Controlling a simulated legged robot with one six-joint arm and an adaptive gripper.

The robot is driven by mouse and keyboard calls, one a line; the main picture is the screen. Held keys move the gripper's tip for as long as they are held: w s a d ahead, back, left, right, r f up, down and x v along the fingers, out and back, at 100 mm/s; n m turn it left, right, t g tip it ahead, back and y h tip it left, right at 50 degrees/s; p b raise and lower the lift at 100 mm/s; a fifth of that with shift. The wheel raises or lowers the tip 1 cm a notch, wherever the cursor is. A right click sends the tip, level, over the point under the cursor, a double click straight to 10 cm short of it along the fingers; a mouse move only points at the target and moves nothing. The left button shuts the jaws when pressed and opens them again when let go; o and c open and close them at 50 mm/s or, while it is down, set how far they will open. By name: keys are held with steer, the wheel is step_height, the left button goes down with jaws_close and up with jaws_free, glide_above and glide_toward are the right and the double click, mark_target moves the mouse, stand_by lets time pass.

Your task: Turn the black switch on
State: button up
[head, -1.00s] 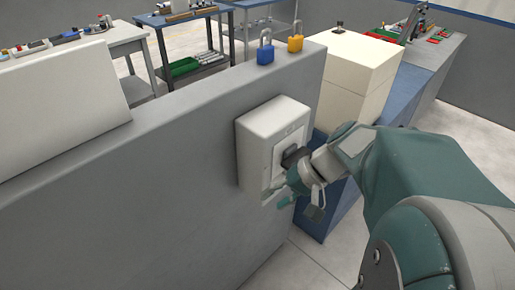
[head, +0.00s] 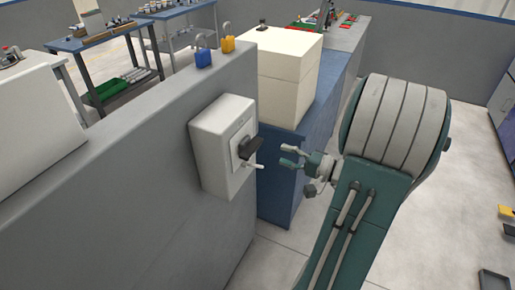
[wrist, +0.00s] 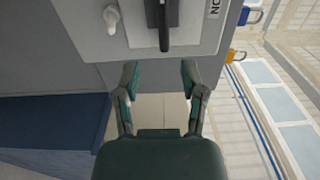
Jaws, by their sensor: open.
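The black switch (head: 248,149) is a dark handle on the front of a white box (head: 208,158) fixed to the grey wall. In the wrist view the black switch (wrist: 163,22) shows at the top centre, upright in that picture, with lettering on the panel to its right. My gripper (head: 287,157) is open and empty, to the right of the switch and apart from it. In the wrist view my gripper (wrist: 160,75) has its two fingers spread below the switch's end, with floor visible between them.
A small white knob (wrist: 112,18) sits left of the switch on the panel. A blue padlock (head: 203,59) and a yellow padlock (head: 228,44) are on the wall top. A cream box (head: 278,75) stands on a blue cabinet (head: 283,185) behind my gripper. Open floor lies to the right.

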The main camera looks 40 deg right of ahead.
mark_target(256, 150)
steer(key=w+a, duration=0.6)
steer(key=shift+w+r, duration=0.2)
steer(key=shift+r, duration=0.1)
steer(key=shift+w, duration=0.3)
steer(key=shift+w+d+f, duration=0.1)
steer(key=shift+d+f, duration=0.1)
steer(key=shift+d, duration=0.8)
steer(key=shift+a, duration=0.25)
steer(key=c, duration=0.6)
steer(key=shift+a+r, duration=0.1)
steer(key=shift+a, duration=0.35)
jaws_close()
steer(key=shift+d, duration=0.15)
